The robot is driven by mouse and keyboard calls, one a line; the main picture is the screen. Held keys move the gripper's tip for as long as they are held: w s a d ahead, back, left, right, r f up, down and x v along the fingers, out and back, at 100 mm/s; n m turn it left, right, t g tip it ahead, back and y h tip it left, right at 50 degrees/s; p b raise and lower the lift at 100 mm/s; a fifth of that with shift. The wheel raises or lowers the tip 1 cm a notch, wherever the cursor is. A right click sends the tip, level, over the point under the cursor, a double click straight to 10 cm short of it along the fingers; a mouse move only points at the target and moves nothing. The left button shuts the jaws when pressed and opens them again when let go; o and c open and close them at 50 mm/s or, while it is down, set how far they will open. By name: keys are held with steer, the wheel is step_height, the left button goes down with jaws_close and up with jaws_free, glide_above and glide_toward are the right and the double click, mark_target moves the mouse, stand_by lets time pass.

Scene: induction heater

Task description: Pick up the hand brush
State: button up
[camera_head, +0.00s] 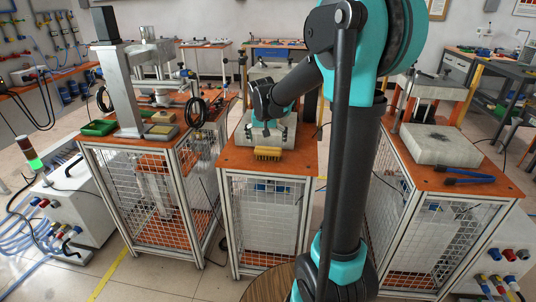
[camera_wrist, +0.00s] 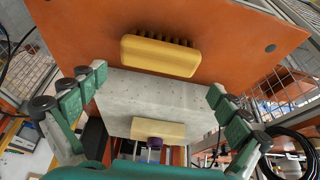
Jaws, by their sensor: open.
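The hand brush (camera_head: 268,153) is yellow with dark bristles and lies on the orange top of the middle caged table (camera_head: 240,161), near its front edge.
A pale wooden piece with a dark knob (camera_wrist: 158,130) is near the block. Left table (camera_head: 100,141) bears a press stand and green tray (camera_head: 99,127). Right table (camera_head: 480,181) bears a grey slab (camera_head: 440,145) and blue tool (camera_head: 468,176). Cables (camera_wrist: 290,150) hang beside the middle table.

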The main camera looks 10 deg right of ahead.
mark_target(268, 148)
steer(key=shift+s+x, duration=0.2)
steer(key=shift+x, duration=2.5)
steer(key=shift+f, duration=0.1)
steer(key=c, duration=0.8)
steer(key=shift+c, duration=0.2)
step_height(268, 148, up, 20)
